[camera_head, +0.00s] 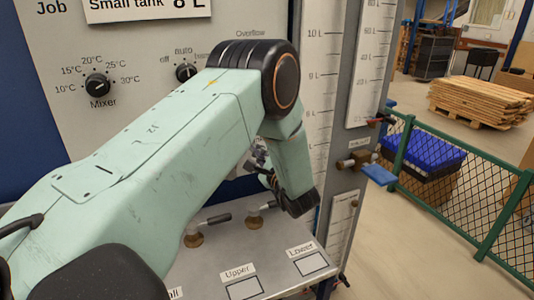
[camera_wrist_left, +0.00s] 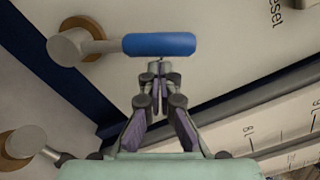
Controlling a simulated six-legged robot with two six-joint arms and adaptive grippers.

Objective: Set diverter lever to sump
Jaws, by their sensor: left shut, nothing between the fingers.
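A lever with a blue handle (camera_wrist_left: 160,45) on a round metal hub shows in the left wrist view, its handle lying sideways. No readable diverter or sump label is in view, so I cannot tell for certain that it is the diverter lever. My left gripper (camera_wrist_left: 157,66) is shut and empty, its fingertips right beside the blue handle; I cannot tell whether they touch it. In the head view my left forearm and wrist cover most of that gripper and the panel behind it. My right gripper is in neither view.
Two dark-handled valves (camera_head: 194,234) (camera_head: 255,219) stand on the bench ledge behind the Upper and Lower labels. A brass valve with a blue handle (camera_head: 379,175) sticks out at the right column. A green fence (camera_head: 445,212) stands farther right.

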